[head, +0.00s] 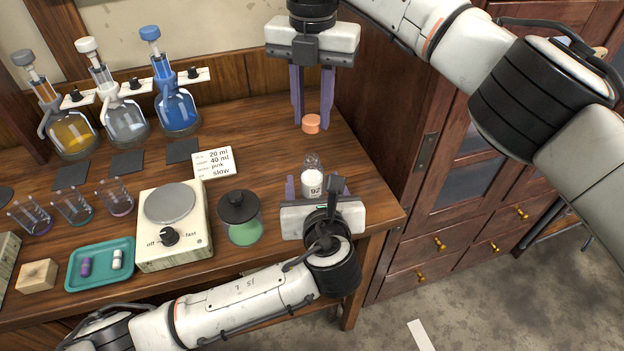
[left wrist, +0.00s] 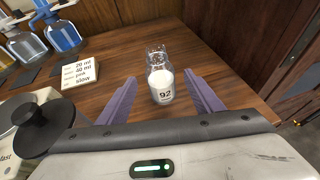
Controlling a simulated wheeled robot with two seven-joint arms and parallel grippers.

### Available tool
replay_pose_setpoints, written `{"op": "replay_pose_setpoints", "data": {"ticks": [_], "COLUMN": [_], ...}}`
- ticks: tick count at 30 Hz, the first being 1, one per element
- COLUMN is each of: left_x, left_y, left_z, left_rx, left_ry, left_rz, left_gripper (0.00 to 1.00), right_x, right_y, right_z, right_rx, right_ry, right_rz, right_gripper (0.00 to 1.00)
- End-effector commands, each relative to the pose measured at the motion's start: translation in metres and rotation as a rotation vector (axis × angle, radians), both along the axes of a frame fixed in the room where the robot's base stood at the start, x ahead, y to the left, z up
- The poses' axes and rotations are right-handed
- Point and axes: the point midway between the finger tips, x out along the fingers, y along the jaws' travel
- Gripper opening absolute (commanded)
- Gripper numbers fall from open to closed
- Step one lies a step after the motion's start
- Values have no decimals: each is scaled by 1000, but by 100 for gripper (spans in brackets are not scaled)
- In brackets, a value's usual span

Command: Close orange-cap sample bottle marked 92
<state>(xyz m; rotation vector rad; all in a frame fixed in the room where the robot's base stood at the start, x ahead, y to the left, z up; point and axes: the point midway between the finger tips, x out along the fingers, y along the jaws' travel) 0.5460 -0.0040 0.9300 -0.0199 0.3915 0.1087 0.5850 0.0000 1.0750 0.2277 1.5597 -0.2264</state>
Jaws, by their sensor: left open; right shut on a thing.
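The sample bottle marked 92 (head: 312,180) stands upright and uncapped near the right end of the bench. It is clear glass with a white label, and it also shows in the left wrist view (left wrist: 161,84). My left gripper (head: 318,190) is open, with its purple fingers on either side of the bottle, apart from it in the left wrist view (left wrist: 160,98). The orange cap (head: 311,124) is between the fingertips of my right gripper (head: 312,122), which is shut on it. The cap is held above and behind the bottle.
A jar with a black lid (head: 240,218) stands left of the bottle, beside a stirrer hotplate (head: 190,248). A note card (head: 214,163) lies behind. A teal tray (head: 75,272) and several flasks are further left. A wooden cabinet (head: 410,190) stands close on the right.

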Motion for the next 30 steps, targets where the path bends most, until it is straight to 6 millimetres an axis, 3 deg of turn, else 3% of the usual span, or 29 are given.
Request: {"op": "replay_pose_setpoints", "data": {"ticks": [3, 9, 21, 30], "left_x": [19, 36, 41, 41], "left_y": [2, 3, 4, 4], "left_z": [-8, -15, -17, -17], "left_rx": [1, -1, -2, -2], "left_ry": [1, 1, 1, 1], "left_rz": [1, -1, -1, -1], "left_gripper": [60, 60, 58, 8], "right_x": [0, 0, 0, 0], "right_y": [0, 0, 0, 0], "right_z": [0, 0, 0, 0], "right_rx": [0, 0, 0, 0], "right_ry": [0, 0, 0, 0], "right_rz": [0, 0, 0, 0], "right_gripper": [2, 2, 2, 2]}}
